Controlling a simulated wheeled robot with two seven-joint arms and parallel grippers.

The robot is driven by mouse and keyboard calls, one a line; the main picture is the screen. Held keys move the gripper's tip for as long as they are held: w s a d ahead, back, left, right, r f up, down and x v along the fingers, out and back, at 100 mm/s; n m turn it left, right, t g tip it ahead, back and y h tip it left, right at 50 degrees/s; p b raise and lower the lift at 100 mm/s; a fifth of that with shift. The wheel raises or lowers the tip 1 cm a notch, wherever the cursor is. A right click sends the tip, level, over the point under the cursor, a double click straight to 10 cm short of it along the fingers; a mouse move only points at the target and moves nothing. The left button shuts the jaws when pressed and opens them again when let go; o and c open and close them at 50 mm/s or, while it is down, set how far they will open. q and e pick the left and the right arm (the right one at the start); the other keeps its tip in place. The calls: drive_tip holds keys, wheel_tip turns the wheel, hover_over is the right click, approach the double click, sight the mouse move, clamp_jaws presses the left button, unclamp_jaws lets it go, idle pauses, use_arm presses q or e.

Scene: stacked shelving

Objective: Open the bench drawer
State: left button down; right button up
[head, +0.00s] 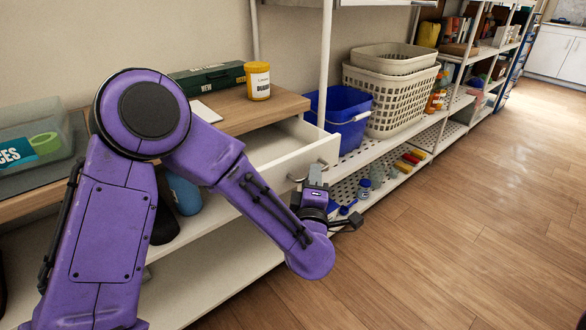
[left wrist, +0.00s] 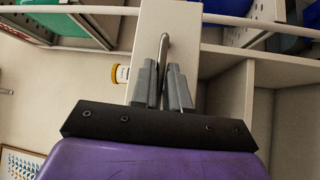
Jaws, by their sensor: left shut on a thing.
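The white bench drawer (head: 312,157) is partly pulled out from under the wooden bench top (head: 232,108), and its pale inside shows in the head view. The drawer front also shows in the left wrist view (left wrist: 184,32). A metal bar handle (left wrist: 165,42) is on the drawer front. My left gripper (head: 314,176) is at the drawer front, shut on the handle. In the left wrist view its two grey fingers (left wrist: 163,80) close on either side of the bar. My left arm hides part of the drawer's front and left side in the head view. My right gripper is not in view.
A yellow jar (head: 257,81) and a green box (head: 208,75) stand on the bench top. A blue bucket (head: 338,112) and pale baskets (head: 388,98) stand on the shelf to the right. A white post (head: 325,65) rises beside the drawer. The wooden floor (head: 450,230) in front is clear.

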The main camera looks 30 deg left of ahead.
use_arm(q)
drive_tip(key=shift+s+d, duration=0.35)
drive_tip(key=shift+d, duration=0.4)
drive_tip(key=shift+s+d, duration=0.3)
drive_tip(key=shift+d, duration=0.4)
drive_tip(key=c, duration=1.2)
unclamp_jaws()
drive_tip(key=v, duration=1)
drive_tip(key=shift+s+d, duration=0.15)
drive_tip(key=shift+s, duration=0.05)
drive_tip(key=shift+f, duration=0.1)
